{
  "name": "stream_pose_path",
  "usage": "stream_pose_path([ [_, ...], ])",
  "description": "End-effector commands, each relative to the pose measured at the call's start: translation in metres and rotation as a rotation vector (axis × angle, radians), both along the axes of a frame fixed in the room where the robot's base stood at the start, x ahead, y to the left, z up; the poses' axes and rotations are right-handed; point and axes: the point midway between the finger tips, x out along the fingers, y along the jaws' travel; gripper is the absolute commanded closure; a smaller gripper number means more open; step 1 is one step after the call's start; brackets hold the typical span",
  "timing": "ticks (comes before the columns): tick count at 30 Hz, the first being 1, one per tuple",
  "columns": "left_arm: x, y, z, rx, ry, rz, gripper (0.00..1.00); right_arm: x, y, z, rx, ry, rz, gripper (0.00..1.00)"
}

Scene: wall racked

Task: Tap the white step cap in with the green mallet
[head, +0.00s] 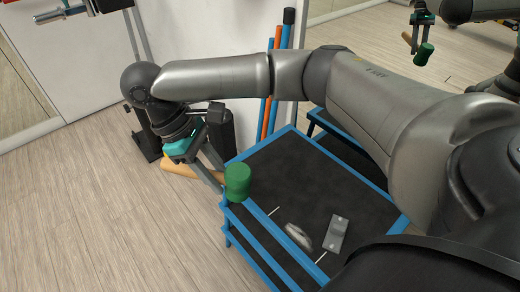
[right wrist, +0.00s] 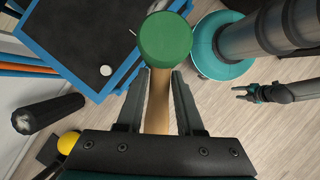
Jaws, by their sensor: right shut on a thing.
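The green mallet (head: 237,183) is in my right gripper (head: 212,176), which is shut on its wooden handle. In the right wrist view the mallet's green head (right wrist: 165,40) sits beyond the fingertips. In the head view the head appears over the near-left corner of the blue-framed step (head: 262,164) with a black top. A white round cap (right wrist: 106,70) shows on the black surface near a blue edge in the right wrist view, apart from the mallet head. I cannot make it out in the head view. My left gripper (right wrist: 244,92) shows small in the right wrist view, fingers apart and empty.
A shiny grey object (head: 298,238) and a grey plate (head: 336,234) lie on the step top. Blue and orange poles (head: 275,95) stand behind it. A black roller (right wrist: 50,113) and a yellow ball (right wrist: 68,142) are nearby.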

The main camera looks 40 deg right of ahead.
Motion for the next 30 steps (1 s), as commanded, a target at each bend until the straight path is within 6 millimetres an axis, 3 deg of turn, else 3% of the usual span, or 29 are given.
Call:
stream_pose_path([
  [6,0.011,0.009,0.002,0.011,-0.024,-0.001,0.51,0.010,-0.007,-0.025,-0.010,0.015,0.433,1.00],
  [12,0.005,0.015,0.000,0.017,-0.022,-0.001,0.51,0.019,-0.021,-0.042,-0.025,0.017,0.812,1.00],
  [23,-0.007,0.018,-0.003,0.020,-0.011,0.000,0.51,0.030,-0.051,-0.062,-0.055,0.009,1.441,1.00],
  [30,-0.004,0.019,-0.003,0.020,-0.021,-0.001,0.51,0.036,-0.074,-0.071,-0.075,-0.001,1.834,1.00],
])
